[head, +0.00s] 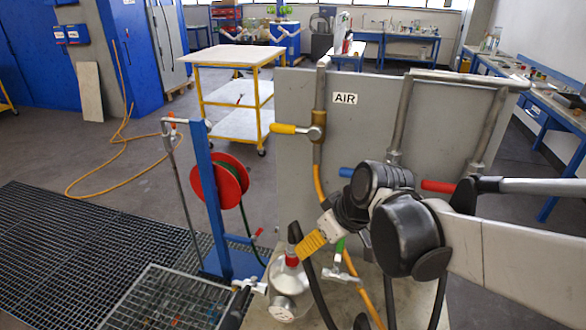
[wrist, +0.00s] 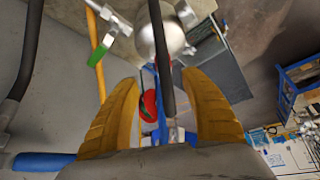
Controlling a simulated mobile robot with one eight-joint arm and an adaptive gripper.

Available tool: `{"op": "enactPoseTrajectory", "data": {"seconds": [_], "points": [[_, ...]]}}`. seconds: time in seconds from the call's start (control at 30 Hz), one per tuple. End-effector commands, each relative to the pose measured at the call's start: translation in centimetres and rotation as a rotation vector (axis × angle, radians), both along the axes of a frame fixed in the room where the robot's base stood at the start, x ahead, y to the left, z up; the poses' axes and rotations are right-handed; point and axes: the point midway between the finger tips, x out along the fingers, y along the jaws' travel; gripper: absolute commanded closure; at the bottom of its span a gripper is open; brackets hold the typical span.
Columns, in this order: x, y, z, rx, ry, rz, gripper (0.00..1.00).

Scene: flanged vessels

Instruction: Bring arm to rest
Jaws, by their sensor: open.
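My gripper (head: 304,246) has yellow fingers and hangs in front of the grey panel, just above and right of the silver vessel (head: 284,302). In the wrist view the fingers of my gripper (wrist: 166,82) are spread apart. A black hose (wrist: 162,55) crosses the space between them in that picture; I cannot tell how near it is. No object is visibly gripped. The rounded silver vessel (wrist: 150,40) shows beyond the fingertips. My arm (head: 520,262) reaches in from the right, its dark joints hiding part of the panel.
The grey panel (head: 365,115) carries pipes, a yellow-handled valve (head: 290,129), and blue (head: 346,172) and red (head: 438,186) handles close to my arm. A green-handled valve (head: 340,246) stands beside the vessel. A red hose reel (head: 228,180) is left. Open floor (head: 50,155) lies farther left.

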Motion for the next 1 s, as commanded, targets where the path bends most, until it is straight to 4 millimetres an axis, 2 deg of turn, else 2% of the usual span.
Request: {"op": "enactPoseTrajectory", "data": {"seconds": [0.3, 0.5, 0.63, 1.0], "points": [[-8.0, -7.0, -1.0, 0.005, -0.045, -0.407, 0.46], [-11.5, -10.0, -2.3, 0.027, -0.088, -0.599, 0.46], [-12.3, -10.7, -2.6, 0.035, -0.1, -0.646, 0.46], [-12.3, -10.7, -2.6, 0.035, -0.1, -0.648, 0.46]]}}
